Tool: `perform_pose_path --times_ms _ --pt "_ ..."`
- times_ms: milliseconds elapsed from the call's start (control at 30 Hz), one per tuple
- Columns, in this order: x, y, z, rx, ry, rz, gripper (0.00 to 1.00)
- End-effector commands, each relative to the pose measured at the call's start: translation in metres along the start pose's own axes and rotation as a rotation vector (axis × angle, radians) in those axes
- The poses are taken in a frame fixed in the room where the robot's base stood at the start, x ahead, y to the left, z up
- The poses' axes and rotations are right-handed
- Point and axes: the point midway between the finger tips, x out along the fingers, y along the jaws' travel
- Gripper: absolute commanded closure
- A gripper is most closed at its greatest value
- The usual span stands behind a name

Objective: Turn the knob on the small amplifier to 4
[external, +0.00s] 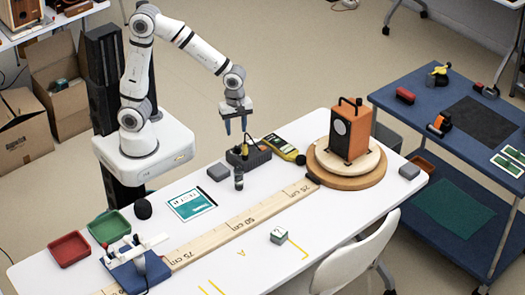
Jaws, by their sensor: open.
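A yellow meter (284,148) lies close right of the box, and a short dark cylinder (238,179) stands in front. An orange speaker (349,130) stands on a round wooden turntable (345,182). A long wooden ruler (225,232) crosses the table.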

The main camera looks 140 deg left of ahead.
Motion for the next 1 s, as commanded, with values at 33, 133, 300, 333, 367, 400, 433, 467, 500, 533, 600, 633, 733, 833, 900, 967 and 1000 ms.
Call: perform_pose_path --times_ms 33,133,300,333,367,400,433,467,500,533,600,633,733,833,900,967,1000 --pt "0.002 0.002 -0.002 -0.023 0.001 -0.002 0.58" --pt "0.011 0.003 -0.002 -0.038 0.002 -0.003 0.58" --pt "0.038 0.002 -0.002 -0.035 0.003 -0.005 0.58" --pt "0.043 0.002 -0.002 -0.034 0.003 -0.006 0.58" --pt "0.048 0.002 -0.002 -0.034 0.003 -0.004 0.58" --pt "0.054 0.002 -0.002 -0.033 0.003 -0.004 0.58" --pt "0.058 0.002 -0.002 -0.033 0.002 -0.004 0.58" --pt "0.062 0.002 -0.002 -0.033 0.002 -0.004 0.58" --pt "0.067 0.002 -0.002 -0.033 0.003 -0.004 0.58" --pt "0.07 0.002 -0.002 -0.033 0.002 -0.003 0.58" --pt "0.075 0.002 -0.002 -0.032 0.002 -0.003 0.58" --pt "0.076 0.002 -0.002 -0.032 0.002 -0.003 0.58" --pt "0.079 0.003 -0.002 -0.032 0.001 -0.001 0.58" --pt "0.079 0.003 -0.001 -0.032 0.0 -0.001 0.58" --pt "0.079 0.003 -0.001 -0.032 0.0 -0.001 0.58" --pt "0.079 0.003 -0.001 -0.032 0.0 -0.001 0.6" --pt "0.079 0.003 -0.001 -0.032 0.0 -0.001 0.63"
